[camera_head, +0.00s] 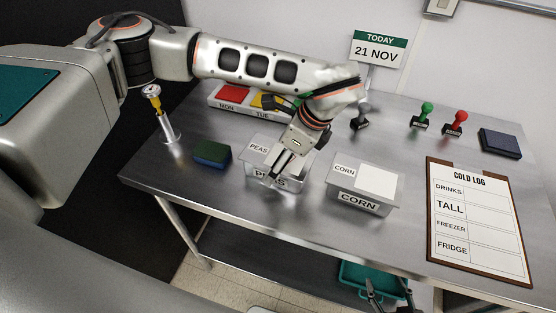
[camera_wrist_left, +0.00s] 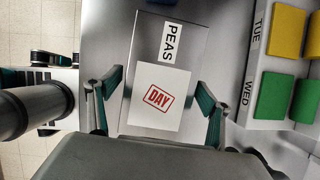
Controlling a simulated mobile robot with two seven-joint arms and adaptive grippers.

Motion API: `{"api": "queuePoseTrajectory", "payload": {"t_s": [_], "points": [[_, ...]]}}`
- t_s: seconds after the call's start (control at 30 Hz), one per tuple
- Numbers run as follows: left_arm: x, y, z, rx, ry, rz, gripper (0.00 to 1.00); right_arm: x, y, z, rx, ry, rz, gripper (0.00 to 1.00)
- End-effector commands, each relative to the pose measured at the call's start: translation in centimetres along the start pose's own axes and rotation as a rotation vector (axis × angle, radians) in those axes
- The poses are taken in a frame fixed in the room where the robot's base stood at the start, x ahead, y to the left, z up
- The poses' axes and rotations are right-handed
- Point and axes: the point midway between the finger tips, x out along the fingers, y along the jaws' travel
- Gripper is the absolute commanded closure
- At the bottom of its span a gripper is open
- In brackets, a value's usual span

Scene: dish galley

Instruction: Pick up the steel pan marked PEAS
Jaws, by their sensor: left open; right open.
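The steel pan marked PEAS (camera_head: 253,183) stands on the steel table, partly hidden behind my left gripper (camera_head: 283,168). In the left wrist view, the pan (camera_wrist_left: 196,50) shows its PEAS label and a white card with a red DAY stamp. My left gripper (camera_wrist_left: 160,85) is open above the pan, its teal-padded fingers on either side of it. I cannot tell whether they touch it. My right gripper (camera_head: 390,292) is open and empty, low at the bottom edge, in front of the table.
A steel pan marked CORN (camera_head: 385,207) stands just right of the PEAS pan. A green-and-blue sponge (camera_head: 212,154) lies to its left, a MON/TUE block tray (camera_head: 217,107) behind. A COLD LOG clipboard (camera_head: 478,270) and stamps stand right. A teal crate (camera_head: 352,285) is below the table.

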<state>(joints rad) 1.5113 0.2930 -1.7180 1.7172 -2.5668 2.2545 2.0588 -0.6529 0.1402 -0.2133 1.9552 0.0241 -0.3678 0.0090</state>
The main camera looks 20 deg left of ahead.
Motion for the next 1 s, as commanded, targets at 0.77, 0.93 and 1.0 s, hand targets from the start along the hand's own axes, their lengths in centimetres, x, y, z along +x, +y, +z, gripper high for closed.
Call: {"api": "queuePoseTrajectory", "payload": {"t_s": [0.77, 0.93, 1.0], "points": [[1.9, -0.1, 0.0, -0.001, 0.001, -0.003, 0.77, -0.1, 0.2, -0.9, -0.001, 0.011, 0.003, 0.52], [1.7, -0.1, 0.1, -0.001, 0.001, -0.003, 0.77, -0.1, 0.2, -0.7, -0.001, 0.008, 0.003, 0.52], [1.5, -0.1, 0.1, -0.002, 0.001, -0.003, 0.77, -0.1, 0.2, -0.7, 0.000, 0.008, 0.003, 0.52]]}}
